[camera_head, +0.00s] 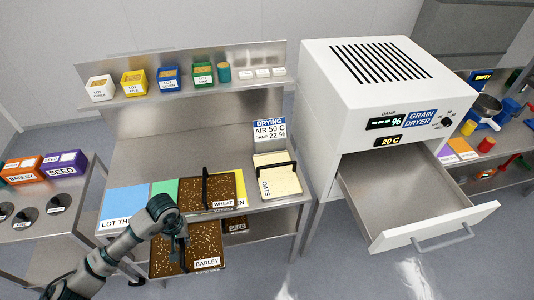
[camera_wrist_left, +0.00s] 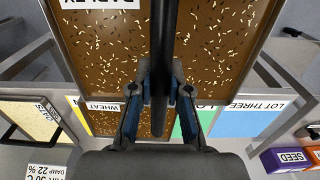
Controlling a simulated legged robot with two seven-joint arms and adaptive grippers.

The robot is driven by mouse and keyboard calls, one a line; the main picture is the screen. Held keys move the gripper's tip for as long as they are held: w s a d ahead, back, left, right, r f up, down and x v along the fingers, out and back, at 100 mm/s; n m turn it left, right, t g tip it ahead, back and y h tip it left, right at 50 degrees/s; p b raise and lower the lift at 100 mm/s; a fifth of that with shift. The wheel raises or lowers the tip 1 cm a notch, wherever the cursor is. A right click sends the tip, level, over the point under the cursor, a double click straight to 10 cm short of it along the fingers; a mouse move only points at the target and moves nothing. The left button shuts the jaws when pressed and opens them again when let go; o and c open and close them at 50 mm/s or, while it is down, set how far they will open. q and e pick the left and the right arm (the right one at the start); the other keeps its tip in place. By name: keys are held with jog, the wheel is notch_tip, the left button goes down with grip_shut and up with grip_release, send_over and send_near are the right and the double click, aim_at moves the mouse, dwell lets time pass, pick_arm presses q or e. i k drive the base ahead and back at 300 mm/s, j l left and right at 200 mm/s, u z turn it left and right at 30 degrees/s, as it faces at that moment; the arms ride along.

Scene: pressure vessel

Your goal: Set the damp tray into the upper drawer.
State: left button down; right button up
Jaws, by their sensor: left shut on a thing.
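My left gripper (camera_head: 178,238) is shut on the black bar handle of the tray labelled BARLEY (camera_head: 163,262), full of brown grain. In the left wrist view the handle runs between the fingers (camera_wrist_left: 160,92) and the barley tray (camera_wrist_left: 105,40) fills the far side. The tray is in front of the bench edge. The wheat tray (camera_head: 228,187) and pale oats tray (camera_head: 277,176) sit on the bench. The white grain dryer (camera_head: 375,85) has a drawer (camera_head: 395,190) pulled open, its inside empty. My right gripper is not in view.
The steel bench (camera_head: 150,145) has blue, green and yellow mats, partly covered. A shelf above holds several lot boxes. A DRYING sign (camera_head: 269,130) reads air 50 C, damp 22 %. Floor (camera_head: 330,265) is clear between bench and drawer. The open drawer juts out with its handle (camera_head: 443,239).

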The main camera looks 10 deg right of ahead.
aim_at(402, 195)
jog(key=k+l, duration=0.15)
jog(key=l, duration=0.2)
jog(key=k+l+z, duration=0.1)
jog(key=l, duration=0.25)
jog(key=k+l, duration=0.2)
jog(key=l, duration=0.2)
jog(key=k+l+z, duration=0.15)
jog(key=l, duration=0.2)
jog(key=k+l, duration=0.15)
jog(key=l, duration=0.2)
